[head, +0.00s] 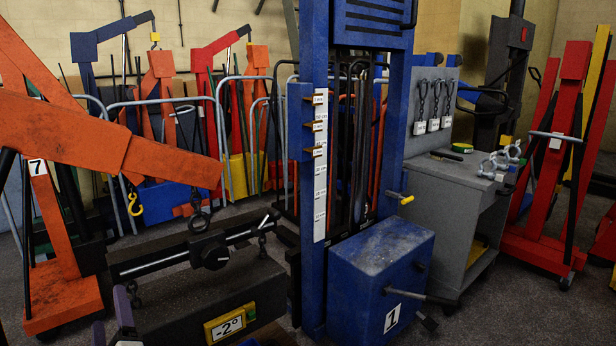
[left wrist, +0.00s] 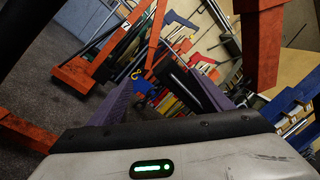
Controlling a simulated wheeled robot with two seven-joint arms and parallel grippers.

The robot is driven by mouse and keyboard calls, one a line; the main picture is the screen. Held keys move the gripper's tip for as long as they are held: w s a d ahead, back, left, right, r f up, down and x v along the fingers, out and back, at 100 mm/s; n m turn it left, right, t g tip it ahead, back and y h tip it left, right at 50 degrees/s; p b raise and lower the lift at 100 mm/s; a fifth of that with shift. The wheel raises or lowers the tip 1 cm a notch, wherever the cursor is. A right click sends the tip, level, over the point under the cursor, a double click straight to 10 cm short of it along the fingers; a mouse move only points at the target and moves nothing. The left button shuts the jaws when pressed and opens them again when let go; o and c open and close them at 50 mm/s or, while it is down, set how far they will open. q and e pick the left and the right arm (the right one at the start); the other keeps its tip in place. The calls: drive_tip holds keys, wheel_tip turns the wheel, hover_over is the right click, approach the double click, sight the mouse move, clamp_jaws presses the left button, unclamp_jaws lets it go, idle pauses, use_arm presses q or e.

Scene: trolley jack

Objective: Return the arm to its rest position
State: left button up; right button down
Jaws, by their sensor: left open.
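My left gripper (head: 110,318) shows at the bottom left of the head view as purple fingers, partly cut off by the lower edge. In the left wrist view the two purple fingers of this gripper (left wrist: 168,95) stand apart with nothing held between them. In the head view it is just left of a dark hanging block (head: 185,300) with a yellow "-2°" plate; I cannot tell whether they touch. My right gripper is in neither view.
An orange crane (head: 90,125) marked 7 reaches across the left. A blue lifting mast (head: 313,190) with a blue box (head: 370,270) marked 1 stands in the middle. A grey cabinet (head: 440,200) and red crane (head: 560,150) stand right. Some dark floor (head: 500,310) is clear.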

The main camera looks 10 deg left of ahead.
use_arm(q)
drive_tip(key=s+d+f+n+g+h, duration=0.2)
drive_tip(key=s+d+f+h, duration=0.25)
drive_tip(key=f, duration=0.35)
drive_tip(key=s+d+f+n+g+h, duration=0.1)
drive_tip(key=s+d+f+n+h, duration=0.2)
drive_tip(key=s+f, duration=0.4)
drive_tip(key=s+d+f+n+g+h, duration=0.15)
drive_tip(key=s+d+f+h, duration=0.3)
drive_tip(key=f, duration=0.45)
drive_tip(key=s+d+f+n+g+h, duration=0.2)
drive_tip(key=s+d+n+h, duration=0.15)
drive_tip(key=s+d, duration=0.5)
drive_tip(key=w+d+n+t, duration=0.1)
drive_tip(key=d+n, duration=0.3)
drive_tip(key=d, duration=0.8)
drive_tip(key=shift+w+r+n, duration=0.35)
drive_tip(key=shift+n, duration=0.05)
drive_tip(key=shift+d+h, duration=0.1)
drive_tip(key=shift+h, duration=0.15)
